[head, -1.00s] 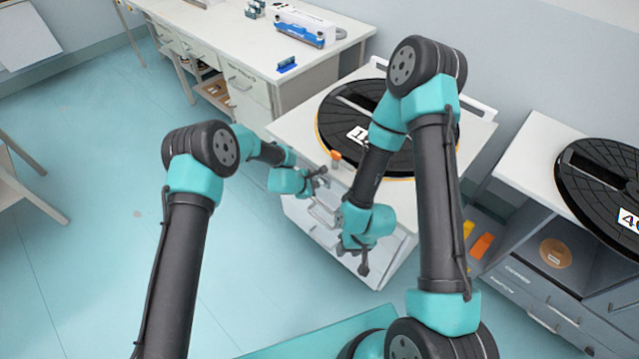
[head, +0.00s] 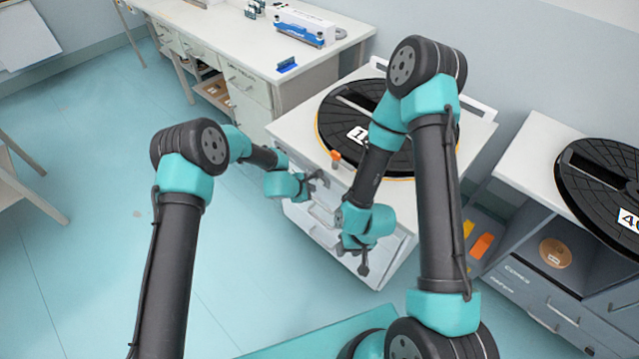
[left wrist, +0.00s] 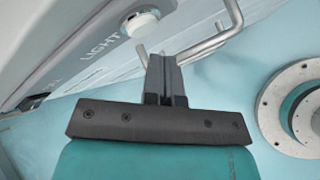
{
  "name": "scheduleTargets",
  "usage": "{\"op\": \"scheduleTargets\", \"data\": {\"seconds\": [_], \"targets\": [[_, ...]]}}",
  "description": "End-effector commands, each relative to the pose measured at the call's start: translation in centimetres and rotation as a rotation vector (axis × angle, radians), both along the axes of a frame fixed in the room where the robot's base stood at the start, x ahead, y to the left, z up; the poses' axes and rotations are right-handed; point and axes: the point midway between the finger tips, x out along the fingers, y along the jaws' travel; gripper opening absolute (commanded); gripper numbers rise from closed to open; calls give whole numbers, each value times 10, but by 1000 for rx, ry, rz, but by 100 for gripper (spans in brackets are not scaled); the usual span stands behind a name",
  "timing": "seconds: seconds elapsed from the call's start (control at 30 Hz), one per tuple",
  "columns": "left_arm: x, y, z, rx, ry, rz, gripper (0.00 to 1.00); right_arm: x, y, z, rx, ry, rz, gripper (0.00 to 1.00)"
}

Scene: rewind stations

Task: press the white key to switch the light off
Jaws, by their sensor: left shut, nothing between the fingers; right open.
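The white key (left wrist: 141,24) is a round white button beside the word LIGHT on the grey cabinet front. In the left wrist view it is just up and left of my left fingertips, and a small gap shows between them in the picture. I cannot make the key out in the head view. My left gripper (left wrist: 163,62) is shut and empty; in the head view it (head: 318,178) is close to the front of the middle cabinet (head: 291,129). My right gripper (head: 362,266) is open and empty, lower and to the right, in front of the same cabinet.
Metal bar handles (left wrist: 215,42) stick out close to my left fingertips. Another reel (head: 600,180) stands on the right cabinet.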

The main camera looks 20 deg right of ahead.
Motion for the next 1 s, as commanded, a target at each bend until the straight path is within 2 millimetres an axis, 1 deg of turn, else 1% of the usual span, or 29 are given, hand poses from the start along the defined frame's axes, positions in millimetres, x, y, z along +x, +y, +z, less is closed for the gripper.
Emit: {"op": "scheduleTargets", "data": {"seconds": [0.1,0.57,1.0], "targets": [[-4,10,0,-1,2,2,0,0,0,0,0,0,0,43],[-20,40,0,0,2,3,0,0,0,0,0,0,0,43],[-24,46,-1,5,1,-1,0,0,0,0,0,0,0,43]]}}
